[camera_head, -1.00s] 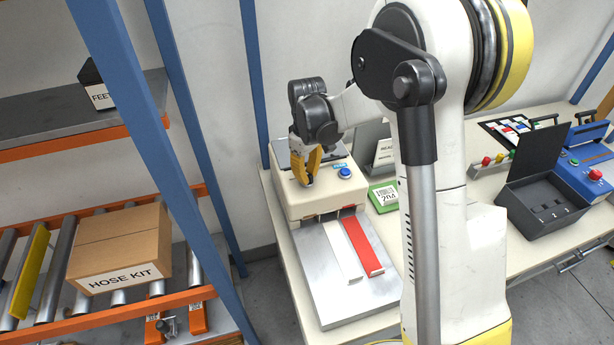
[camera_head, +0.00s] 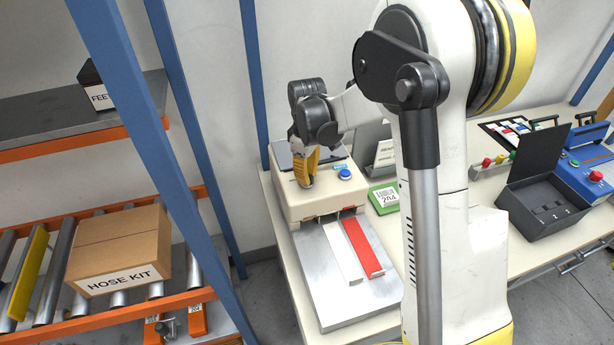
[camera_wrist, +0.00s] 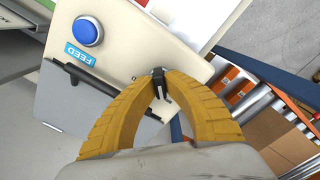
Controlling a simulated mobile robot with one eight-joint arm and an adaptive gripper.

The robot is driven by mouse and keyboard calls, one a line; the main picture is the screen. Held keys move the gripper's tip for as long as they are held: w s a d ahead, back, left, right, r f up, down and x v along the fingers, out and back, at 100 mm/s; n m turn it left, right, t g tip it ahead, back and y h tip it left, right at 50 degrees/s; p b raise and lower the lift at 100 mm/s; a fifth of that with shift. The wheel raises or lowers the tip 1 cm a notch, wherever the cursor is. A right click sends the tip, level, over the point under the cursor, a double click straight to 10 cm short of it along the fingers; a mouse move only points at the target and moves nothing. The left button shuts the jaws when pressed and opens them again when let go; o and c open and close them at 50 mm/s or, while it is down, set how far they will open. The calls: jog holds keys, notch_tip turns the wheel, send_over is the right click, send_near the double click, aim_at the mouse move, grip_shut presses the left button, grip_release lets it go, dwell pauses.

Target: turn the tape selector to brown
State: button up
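The tape machine (camera_head: 312,206) is a cream box on the table, with a blue FEED button (camera_head: 345,174) on top. The button also shows in the wrist view (camera_wrist: 88,31). My gripper (camera_head: 306,186) points down at the front left of the machine's top. In the wrist view its yellow fingers (camera_wrist: 157,78) curve together around a small dark part, apparently the tape selector (camera_wrist: 160,90). The fingers mostly hide the selector, so its pointer and colour marks cannot be read. A white strip (camera_head: 343,250) and a red strip (camera_head: 363,246) lie in front of the machine.
A metal plate (camera_head: 325,295) lies before the machine. Farther right are an open black box (camera_head: 545,205) and a blue control box (camera_head: 590,175). A blue rack post (camera_head: 165,150) and a HOSE KIT carton (camera_head: 120,248) stand left.

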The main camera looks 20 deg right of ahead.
jog(key=o, duration=0.4)
notch_tip(320, 180, up, 12)
dwell(0.4)
jog(key=s+r+m+t+b, duration=0.3)
jog(key=s+m+t, duration=0.15)
jog(key=s, duration=0.75)
jog(key=s+f+m+t+b, duration=0.1)
jog(key=s, duration=0.2)
jog(key=s+f+m, duration=0.2)
jog(key=s, duration=0.2)
jog(key=s+f+m+t+b, duration=0.1)
jog(key=s+f, duration=0.1)
jog(key=s, duration=0.2)
jog(key=shift+f+m+t+b, duration=0.1)
jog(key=shift+m+t+b, duration=0.2)
jog(key=shift+m+t, duration=0.05)
